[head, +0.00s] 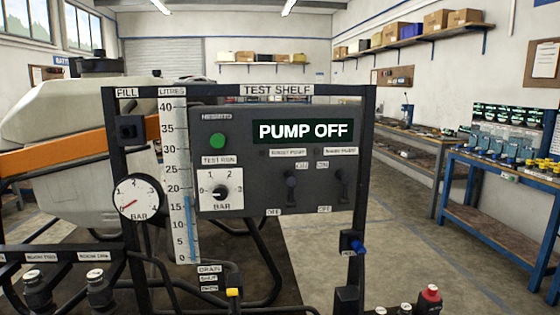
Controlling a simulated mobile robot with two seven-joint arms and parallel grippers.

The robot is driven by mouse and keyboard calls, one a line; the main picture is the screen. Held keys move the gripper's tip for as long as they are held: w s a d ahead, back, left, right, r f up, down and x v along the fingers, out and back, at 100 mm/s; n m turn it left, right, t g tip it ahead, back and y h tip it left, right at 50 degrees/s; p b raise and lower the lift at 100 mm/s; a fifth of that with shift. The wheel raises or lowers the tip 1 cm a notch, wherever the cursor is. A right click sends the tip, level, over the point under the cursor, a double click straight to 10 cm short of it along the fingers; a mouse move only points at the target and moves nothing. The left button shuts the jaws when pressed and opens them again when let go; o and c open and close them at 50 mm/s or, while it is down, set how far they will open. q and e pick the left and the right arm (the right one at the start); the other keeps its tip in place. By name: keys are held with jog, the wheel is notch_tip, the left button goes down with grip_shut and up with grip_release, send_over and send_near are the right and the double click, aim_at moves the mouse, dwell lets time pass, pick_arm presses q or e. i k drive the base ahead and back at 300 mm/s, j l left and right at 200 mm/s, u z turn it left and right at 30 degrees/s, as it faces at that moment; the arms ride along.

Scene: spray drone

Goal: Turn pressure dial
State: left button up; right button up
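The pressure dial (221,191) is a black knob on a white plate marked 0 to 3 and BAR. It sits at the lower left of the dark control panel (258,182) on the test shelf frame. The knob's exact pointing is too small to read. A round white pressure gauge (138,198) marked BAR hangs left of the panel, its red needle pointing to the lower left, near the low end. The panel's display (303,131) reads PUMP OFF. Neither of my grippers is in view.
A green button (217,141) and two black toggle switches (291,187) are near the dial. A vertical litre scale (180,180) stands between gauge and panel. A blue-handled valve (354,245) is lower right, a yellow-topped valve (233,293) below. Floor to the right is clear.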

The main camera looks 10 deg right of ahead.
aim_at(219, 191)
jog(key=u, duration=0.75)
jog(key=k+l+u, duration=0.15)
jog(key=u, duration=0.25)
jog(key=k+l+u, duration=0.15)
jog(key=l+u, duration=0.15)
jog(key=u, duration=0.15)
jog(key=k+l, duration=0.2)
